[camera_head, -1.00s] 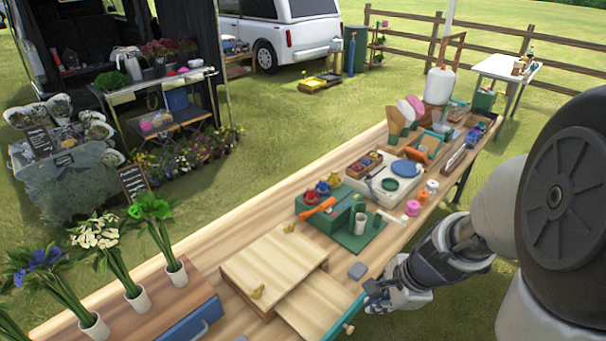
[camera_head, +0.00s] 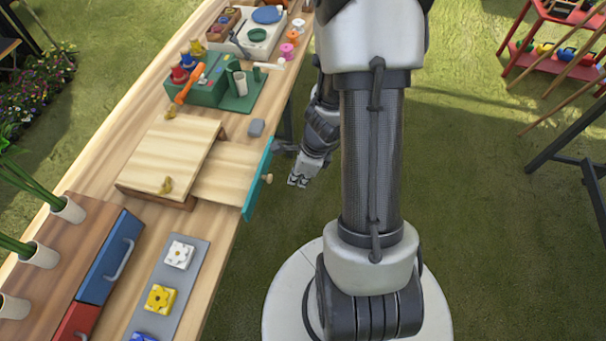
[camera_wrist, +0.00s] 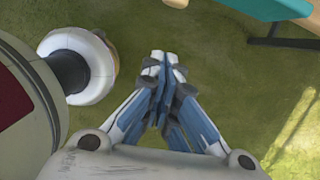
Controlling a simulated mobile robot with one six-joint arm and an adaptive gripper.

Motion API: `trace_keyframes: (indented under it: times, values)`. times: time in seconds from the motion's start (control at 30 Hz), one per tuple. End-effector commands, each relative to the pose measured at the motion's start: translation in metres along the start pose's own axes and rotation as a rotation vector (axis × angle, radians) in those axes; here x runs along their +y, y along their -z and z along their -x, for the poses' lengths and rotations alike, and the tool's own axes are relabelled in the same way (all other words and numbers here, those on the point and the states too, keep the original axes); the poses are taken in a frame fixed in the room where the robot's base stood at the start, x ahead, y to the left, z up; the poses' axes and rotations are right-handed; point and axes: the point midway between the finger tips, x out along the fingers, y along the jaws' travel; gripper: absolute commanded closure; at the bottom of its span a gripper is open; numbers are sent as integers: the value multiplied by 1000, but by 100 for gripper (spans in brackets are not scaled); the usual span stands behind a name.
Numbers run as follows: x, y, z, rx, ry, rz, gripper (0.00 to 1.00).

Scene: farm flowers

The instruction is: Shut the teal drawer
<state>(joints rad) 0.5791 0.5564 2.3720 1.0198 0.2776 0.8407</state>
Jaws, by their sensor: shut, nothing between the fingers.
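The teal drawer (camera_head: 256,182) is open. Its teal front with a round wooden knob (camera_head: 267,178) stands out past the table edge, and its pale wooden body shows between the front and the wooden box (camera_head: 170,155). In the wrist view, part of the teal front (camera_wrist: 264,8) shows at the top right. My gripper (camera_head: 297,181) hangs beyond the table edge, to the right of the knob and apart from it. In the wrist view my gripper (camera_wrist: 159,62) is shut and empty, with grass below it.
A blue drawer (camera_head: 110,257) and a red drawer (camera_head: 76,323) sit in a brown cabinet at the lower left. A grey tray (camera_head: 193,285) holds flower tiles. Open grass lies right of the table.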

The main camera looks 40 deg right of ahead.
Motion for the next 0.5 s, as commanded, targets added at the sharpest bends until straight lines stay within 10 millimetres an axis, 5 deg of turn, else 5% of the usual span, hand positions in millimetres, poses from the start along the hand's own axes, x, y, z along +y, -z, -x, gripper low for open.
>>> trace_keyframes:
  times: [0.23, 0.5]
  values:
    - [0, -32, -10, -1, -1, 5, 100]
    - [0, -40, -12, -1, 0, 1, 100]
